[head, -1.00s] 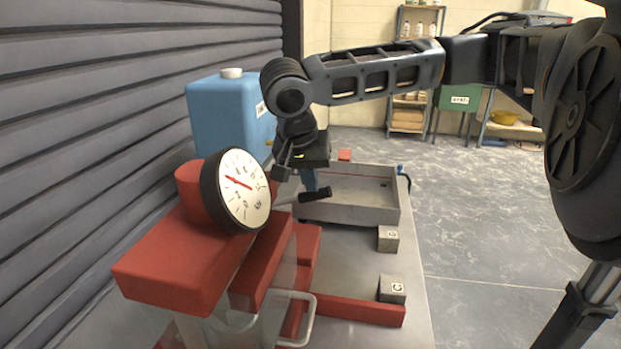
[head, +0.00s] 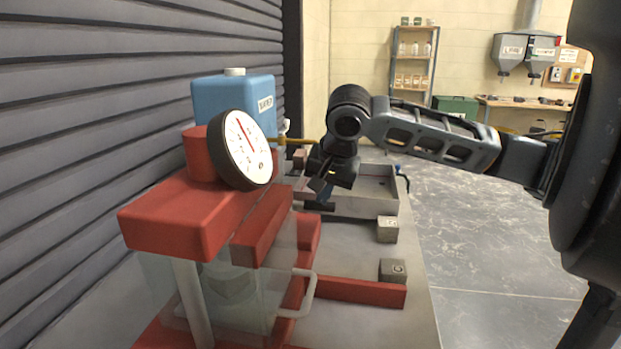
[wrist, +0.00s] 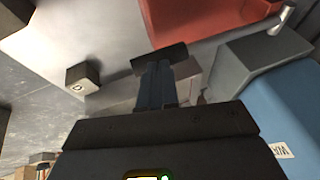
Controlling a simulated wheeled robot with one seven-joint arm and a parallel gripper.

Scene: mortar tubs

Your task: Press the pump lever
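A short dark bar (head: 319,206), which looks like the pump lever's grip, lies at the fingertips beside the red press. In the wrist view the dark bar (wrist: 159,58) crosses just beyond the two blue fingers. My gripper (head: 322,190) points down over the bench, between the press and the grey tray. In the wrist view my gripper (wrist: 156,72) has its fingers close together, with nothing visible between them. The tips appear to touch the bar, but the exact contact is hidden.
The red press (head: 185,215) with a clear guard fills the left foreground. A blue water tank (head: 220,100) with a yellow spout (head: 296,142) stands behind it. The grey tray (head: 370,207) and two marked blocks (head: 387,229), (head: 393,270) sit on the right of the bench.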

